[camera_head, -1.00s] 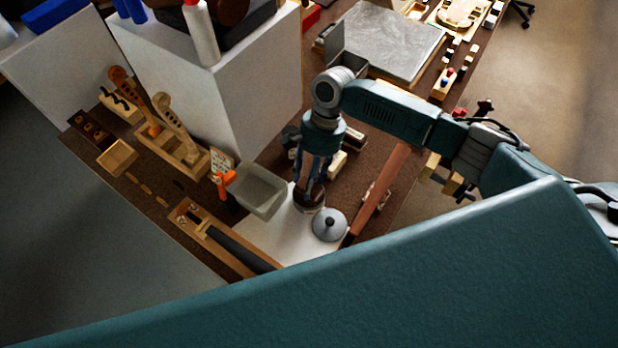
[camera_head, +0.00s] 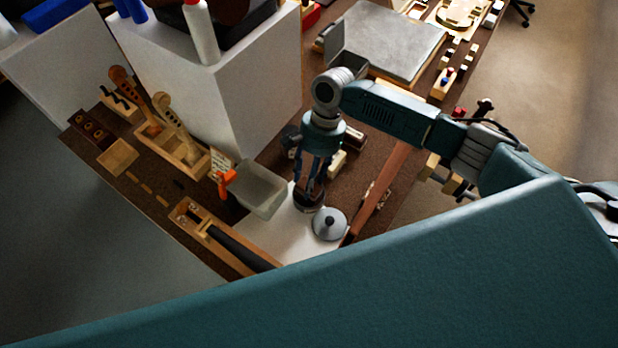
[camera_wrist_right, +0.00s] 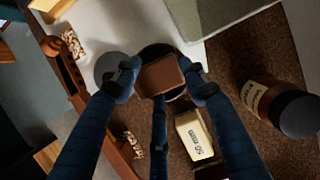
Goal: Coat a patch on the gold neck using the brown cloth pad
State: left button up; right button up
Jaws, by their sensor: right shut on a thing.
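The brown cloth pad (camera_wrist_right: 160,77) is between the fingertips of my right gripper (camera_wrist_right: 157,78) in the right wrist view. In the head view that gripper (camera_head: 309,185) points down over a dark round pot (camera_head: 308,204). The pad overlaps the pot's dark opening (camera_wrist_right: 150,51) in the wrist view; I cannot tell whether it touches the pot. The gold neck (camera_head: 173,115) leans in a wooden rack (camera_head: 188,158) at the left of the head view, beside a more orange-brown neck (camera_head: 123,84). My left gripper is not in view.
A grey knobbed lid (camera_head: 329,224) lies right beside the pot. A grey translucent bin (camera_head: 260,190) stands between pot and rack. A tall white block (camera_head: 250,90) rises behind. In the wrist view a capped bottle (camera_wrist_right: 285,105) and a "50 mm" block (camera_wrist_right: 194,136) are close by.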

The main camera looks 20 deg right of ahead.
jog(key=shift+s+f+p, duration=0.15)
jog(key=shift+s+p, duration=0.05)
jog(key=shift+p, duration=0.25)
dwell(1.6)
notch_tip(320, 180, up, 7)
jog(key=p, duration=0.9)
jog(key=shift+w, duration=0.15)
dwell(0.6)
